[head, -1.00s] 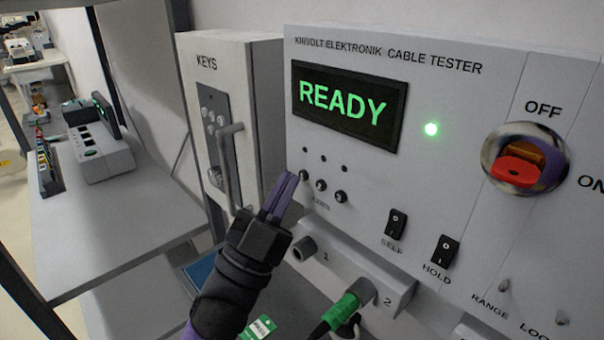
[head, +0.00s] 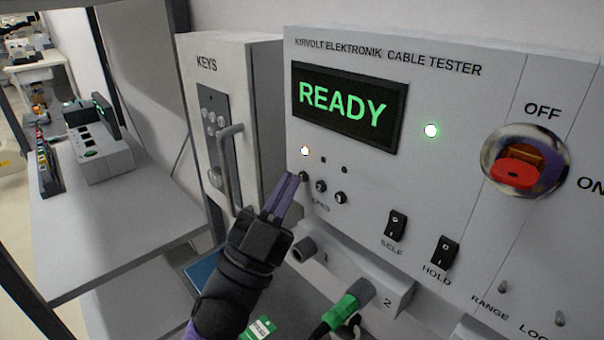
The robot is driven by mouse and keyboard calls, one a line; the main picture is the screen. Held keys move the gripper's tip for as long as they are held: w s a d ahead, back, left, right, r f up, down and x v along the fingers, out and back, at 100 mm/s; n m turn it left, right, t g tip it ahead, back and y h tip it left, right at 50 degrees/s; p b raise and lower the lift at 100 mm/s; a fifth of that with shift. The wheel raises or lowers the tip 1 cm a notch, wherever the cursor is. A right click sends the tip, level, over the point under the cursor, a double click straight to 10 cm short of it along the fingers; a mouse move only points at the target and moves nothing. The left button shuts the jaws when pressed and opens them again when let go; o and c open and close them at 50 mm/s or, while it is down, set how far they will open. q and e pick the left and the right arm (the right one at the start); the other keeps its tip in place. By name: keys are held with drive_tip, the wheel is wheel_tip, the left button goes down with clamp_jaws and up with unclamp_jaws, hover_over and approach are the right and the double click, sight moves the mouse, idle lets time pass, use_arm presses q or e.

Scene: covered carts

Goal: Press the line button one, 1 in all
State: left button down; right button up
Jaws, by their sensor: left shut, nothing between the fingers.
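The cable tester (head: 440,120) is a grey panel with a dark display (head: 348,106) reading READY in green. Below the display is a row of 3 small dark line buttons; the middle one (head: 320,186) and right one (head: 341,198) show clearly. The leftmost button (head: 305,178) is at the tip of my left gripper (head: 284,192) and partly hidden by it. The lamp (head: 304,151) above the leftmost button is lit; the other two lamps are dark. My left gripper is shut and empty, its purple fingertips at or very near that button. My right gripper is not in view.
SELF (head: 396,225) and HOLD (head: 441,252) rocker switches sit to the right. A green cable plug (head: 349,304) sits at socket 2. A KEYS cabinet (head: 206,100) with a handle stands left of the tester.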

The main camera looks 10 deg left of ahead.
use_arm(q)
drive_tip(key=shift+s+a, duration=0.3)
drive_tip(key=shift+s, duration=0.15)
drive_tip(key=s+a, duration=0.1)
drive_tip(key=s, duration=0.1)
drive_tip(key=s+a+p, duration=0.1)
drive_tip(key=s+a, duration=0.1)
idle(0.3)
idle(0.4)
